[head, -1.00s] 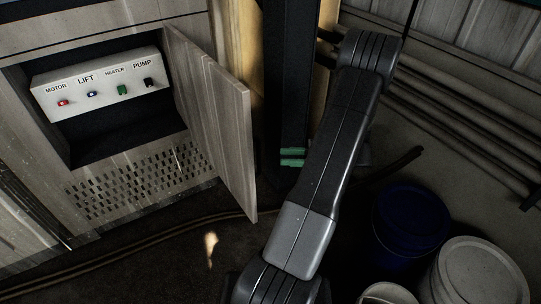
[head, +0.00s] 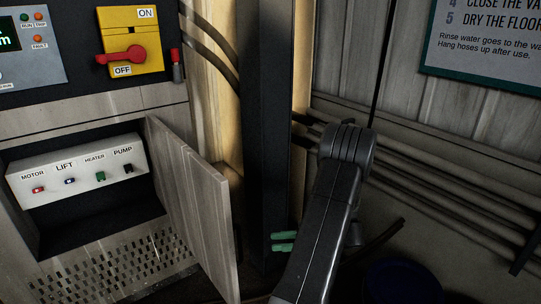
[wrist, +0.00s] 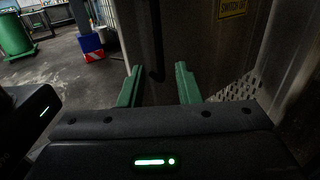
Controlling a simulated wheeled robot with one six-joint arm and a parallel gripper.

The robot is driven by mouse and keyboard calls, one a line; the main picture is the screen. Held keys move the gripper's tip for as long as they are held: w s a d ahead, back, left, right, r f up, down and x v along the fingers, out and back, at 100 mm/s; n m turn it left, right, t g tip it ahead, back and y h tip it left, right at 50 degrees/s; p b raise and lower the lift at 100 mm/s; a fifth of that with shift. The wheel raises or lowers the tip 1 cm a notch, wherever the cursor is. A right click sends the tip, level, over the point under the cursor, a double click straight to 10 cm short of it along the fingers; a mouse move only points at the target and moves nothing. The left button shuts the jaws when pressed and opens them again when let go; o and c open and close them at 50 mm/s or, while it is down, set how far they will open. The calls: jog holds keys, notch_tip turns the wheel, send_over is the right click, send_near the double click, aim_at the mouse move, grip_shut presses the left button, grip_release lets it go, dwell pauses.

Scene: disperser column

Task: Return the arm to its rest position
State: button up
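My arm (head: 335,215) rises from the bottom of the head view to a bend in front of the corner. My gripper's green fingers (head: 284,241) show to the left of the arm, low in front of a dark upright post (head: 267,130). In the wrist view my gripper (wrist: 158,67) is open, with a clear gap between its two green fingers and nothing held. The rest of the gripper is hidden behind the arm in the head view.
A cabinet door (head: 195,205) stands open beside a recessed switch box (head: 78,178). A yellow switch with a red handle (head: 130,54) sits above. Pipes (head: 430,185) run along the right wall. A blue drum (head: 402,280) stands at lower right.

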send_over(242, 258)
jog(key=shift+w+b, duration=0.3)
jog(key=shift+w, duration=0.15)
jog(key=shift+s+a, duration=0.1)
jog(key=shift+a, duration=0.05)
